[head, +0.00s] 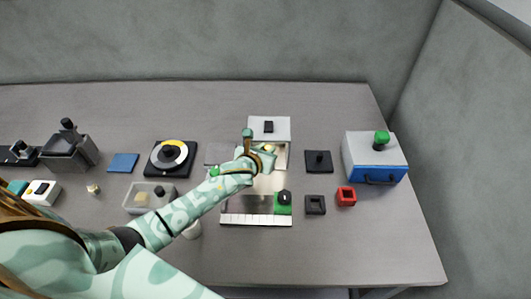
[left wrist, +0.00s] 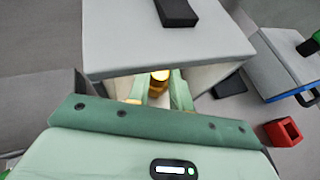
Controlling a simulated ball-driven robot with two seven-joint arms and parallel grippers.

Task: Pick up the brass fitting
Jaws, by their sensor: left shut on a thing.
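The brass fitting (left wrist: 160,75) shows as a small gold piece between the fingertips of my left gripper (left wrist: 160,88) in the left wrist view, at the open front of a pale grey box (left wrist: 170,42). The gripper is shut on it. The fitting's lower part is hidden by the fingers. In the head view my left gripper (head: 266,152) reaches over the middle of the table to the front of the same box (head: 282,130). A small yellow spot shows by the fingertips there, too small to make out well. My right gripper is not in view.
Right of the box are a black square block (head: 318,162), a dark square holder (head: 315,205), a red holder (head: 346,197) and a blue-and-grey box with a green knob (head: 374,155). Left are a dial (head: 170,158) and a blue pad (head: 123,163). The table's front right is clear.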

